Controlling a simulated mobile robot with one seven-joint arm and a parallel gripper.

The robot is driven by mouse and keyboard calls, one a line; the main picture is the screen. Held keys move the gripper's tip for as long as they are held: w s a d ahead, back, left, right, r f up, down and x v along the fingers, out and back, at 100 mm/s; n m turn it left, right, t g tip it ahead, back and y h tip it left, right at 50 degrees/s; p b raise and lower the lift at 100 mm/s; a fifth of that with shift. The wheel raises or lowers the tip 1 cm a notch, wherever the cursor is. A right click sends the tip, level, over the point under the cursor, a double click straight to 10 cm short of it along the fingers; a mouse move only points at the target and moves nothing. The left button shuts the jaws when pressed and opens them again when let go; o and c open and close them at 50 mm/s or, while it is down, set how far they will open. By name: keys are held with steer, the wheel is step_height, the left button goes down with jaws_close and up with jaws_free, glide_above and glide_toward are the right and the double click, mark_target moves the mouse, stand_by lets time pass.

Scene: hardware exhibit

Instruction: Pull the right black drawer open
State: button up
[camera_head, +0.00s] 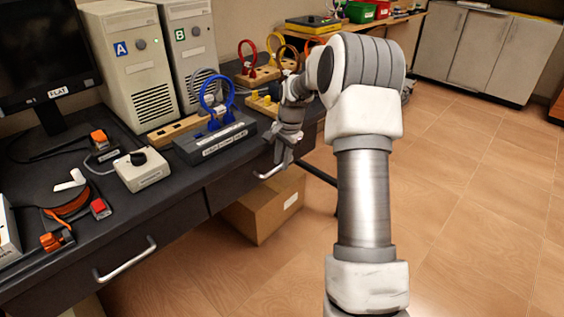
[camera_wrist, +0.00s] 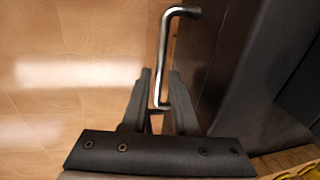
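The right black drawer (camera_head: 236,187) is under the dark desk, its front looking flush and closed. Its metal bar handle (camera_head: 270,172) is partly hidden by my gripper (camera_head: 283,158), which points down at the handle's right end. In the wrist view the handle (camera_wrist: 163,50) runs down between the two fingers of my gripper (camera_wrist: 161,78). The fingers are apart, with a gap visible beside the bar; I cannot tell whether either one touches it. The drawer front (camera_wrist: 205,50) lies to the right of the handle in that view.
A left drawer with a handle (camera_head: 125,260) is nearer. A cardboard box (camera_head: 258,208) stands on the floor below the right drawer. A grey block with blue rings (camera_head: 215,138) sits on the desk (camera_head: 170,195) above. Open tiled floor (camera_head: 470,200) lies to the right.

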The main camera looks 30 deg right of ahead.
jaws_close()
stand_by(1.4)
